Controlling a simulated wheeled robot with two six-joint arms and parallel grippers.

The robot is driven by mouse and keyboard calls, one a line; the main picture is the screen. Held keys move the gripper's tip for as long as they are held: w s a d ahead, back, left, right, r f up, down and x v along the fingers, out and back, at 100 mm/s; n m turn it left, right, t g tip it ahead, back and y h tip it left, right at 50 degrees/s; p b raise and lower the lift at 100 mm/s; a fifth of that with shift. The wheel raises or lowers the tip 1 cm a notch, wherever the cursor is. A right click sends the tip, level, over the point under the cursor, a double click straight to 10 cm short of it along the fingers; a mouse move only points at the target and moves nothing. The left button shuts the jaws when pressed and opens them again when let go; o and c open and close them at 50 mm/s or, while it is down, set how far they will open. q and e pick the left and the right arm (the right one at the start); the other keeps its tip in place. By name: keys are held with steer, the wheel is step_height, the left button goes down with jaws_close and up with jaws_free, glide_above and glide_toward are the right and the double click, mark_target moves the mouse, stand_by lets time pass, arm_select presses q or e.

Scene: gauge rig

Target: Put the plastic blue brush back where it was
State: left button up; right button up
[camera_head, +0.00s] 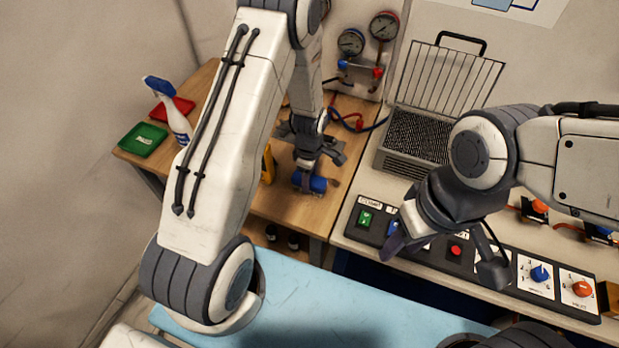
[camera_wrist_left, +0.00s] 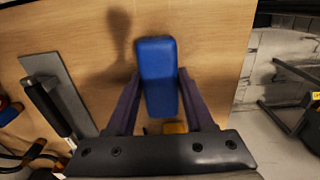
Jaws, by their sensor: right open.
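The blue brush (camera_head: 311,184) is over the right part of the wooden table. In the left wrist view the blue brush (camera_wrist_left: 158,80) shows as a rounded blue block between my two dark fingers. My left gripper (camera_head: 318,165) points down and its fingers appear closed on the brush's sides. A shadow lies on the wood apart from the brush, so it seems held above the surface. Its underside is hidden. My right gripper (camera_head: 443,262) is open and empty above the control panel (camera_head: 455,250).
On the wooden table (camera_head: 240,195) are a green tray (camera_head: 142,140), a red tray (camera_head: 172,109), a spray bottle (camera_head: 178,122) and a yellow item (camera_head: 267,164) partly behind my arm. A wire basket (camera_head: 412,140) stands right. Two gauges (camera_head: 383,26) and hoses are behind.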

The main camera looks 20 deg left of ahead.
arm_select(q)
steer(key=o, duration=0.4)
steer(key=shift+c, duration=0.2)
steer(key=shift+r, duration=0.15)
step_height(320, 180, up, 12)
steer(key=f+b, duration=0.1)
steer(key=b, duration=0.1)
steer(key=s+d+r+m, duration=0.3)
steer(key=d+r+m, duration=0.2)
steer(key=s+d+r+m, duration=0.2)
steer(key=s+d+m, duration=0.1)
steer(key=s+m, duration=0.3)
steer(key=s+d+r+m, duration=0.3)
steer(key=s+m, duration=0.4)
steer(key=s, duration=0.1)
steer(key=s+d+r+m+h, duration=0.1)
steer(key=s+d+r+m, duration=0.1)
steer(key=s+m, duration=0.4)
steer(key=shift+s+d+r+m, duration=0.35)
steer(key=shift+s+d+m, duration=0.05)
steer(key=shift+d+m, duration=0.1)
